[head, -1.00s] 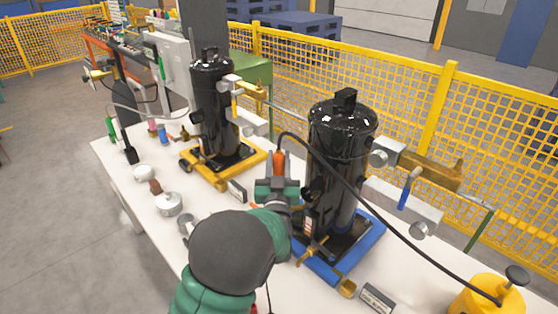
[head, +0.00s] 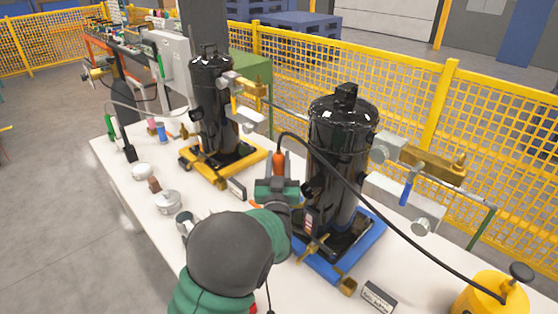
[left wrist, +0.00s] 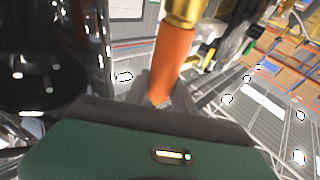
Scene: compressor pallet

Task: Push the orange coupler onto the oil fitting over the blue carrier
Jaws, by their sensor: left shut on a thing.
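The orange coupler (head: 279,161) stands upright in my left gripper (head: 277,188), with a black hose rising from its top. In the left wrist view the orange coupler (left wrist: 172,62) has a brass end (left wrist: 184,12) and sits at the dark jaw (left wrist: 160,108) of my left gripper, which is shut on it. The blue carrier (head: 363,252) holds a tall black tank (head: 340,120), close to the right of the gripper. The oil fitting cannot be made out clearly; contact between coupler and fitting cannot be told. My right gripper is not in view.
The black hose (head: 392,224) passes in front of the tank to a yellow can (head: 490,294). A second black tank stands on a yellow carrier (head: 200,172). A silver cup (head: 186,221) and tins stand at the left on the white table (head: 225,200). A yellow mesh fence (head: 500,125) stands behind.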

